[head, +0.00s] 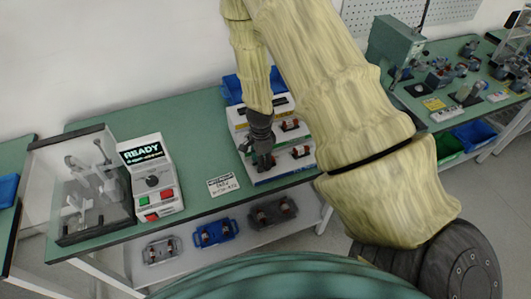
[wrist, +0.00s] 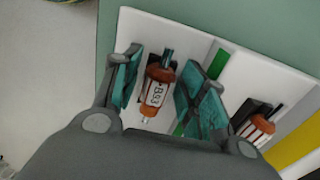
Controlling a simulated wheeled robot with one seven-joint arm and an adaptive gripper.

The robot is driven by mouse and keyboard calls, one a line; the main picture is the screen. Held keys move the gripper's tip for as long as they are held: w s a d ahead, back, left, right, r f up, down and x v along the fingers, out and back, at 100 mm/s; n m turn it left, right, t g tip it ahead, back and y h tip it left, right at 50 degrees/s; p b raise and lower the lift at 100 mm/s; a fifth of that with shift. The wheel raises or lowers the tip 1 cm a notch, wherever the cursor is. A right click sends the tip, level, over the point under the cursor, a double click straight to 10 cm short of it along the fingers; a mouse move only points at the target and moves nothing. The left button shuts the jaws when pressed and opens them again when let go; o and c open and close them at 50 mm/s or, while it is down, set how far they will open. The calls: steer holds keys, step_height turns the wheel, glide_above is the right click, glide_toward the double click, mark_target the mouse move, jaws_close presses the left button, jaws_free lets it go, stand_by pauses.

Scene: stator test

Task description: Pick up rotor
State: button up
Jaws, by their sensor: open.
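In the wrist view a rotor (wrist: 159,85) with copper-coloured ends, a metal shaft and a white label reading "B93" lies in a white rack (wrist: 135,22). My gripper (wrist: 165,85) is open, with its two teal-padded fingers on either side of this rotor. I cannot tell whether the pads touch it. A second rotor (wrist: 257,127) sits in the neighbouring slot to the right. In the head view my gripper (head: 264,160) is at the left front of the rack (head: 262,180), and more rotors (head: 300,152) show in slots to its right.
The green table (head: 110,118) also holds a tester reading "READY" (head: 150,175), a clear-covered fixture (head: 85,185) and a printed card (head: 222,185). Blue bins (head: 232,88) stand behind the rack. Trays (head: 213,233) sit on the shelf below. Another equipped bench (head: 410,100) stands at right.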

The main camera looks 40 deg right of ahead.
jaws_close()
steer(key=shift+r, duration=0.1)
steer(key=shift+r+b, duration=0.65)
steer(key=shift+r, duration=0.1)
steer(key=shift+s+a+r+b, duration=0.1)
steer(key=shift+s+r+b, duration=0.05)
steer(key=shift+r+b, duration=0.25)
steer(key=shift+s+a+r+b, duration=0.15)
steer(key=shift+r+b, duration=0.1)
steer(key=shift+r, duration=0.15)
steer(key=s+a+r+b, duration=0.1)
steer(key=s+a+b, duration=0.4)
steer(key=s, duration=0.8)
steer(key=a, duration=0.3)
steer(key=shift+a+r, duration=0.15)
steer(key=shift+r, duration=0.2)
steer(key=shift+w+r, duration=0.1)
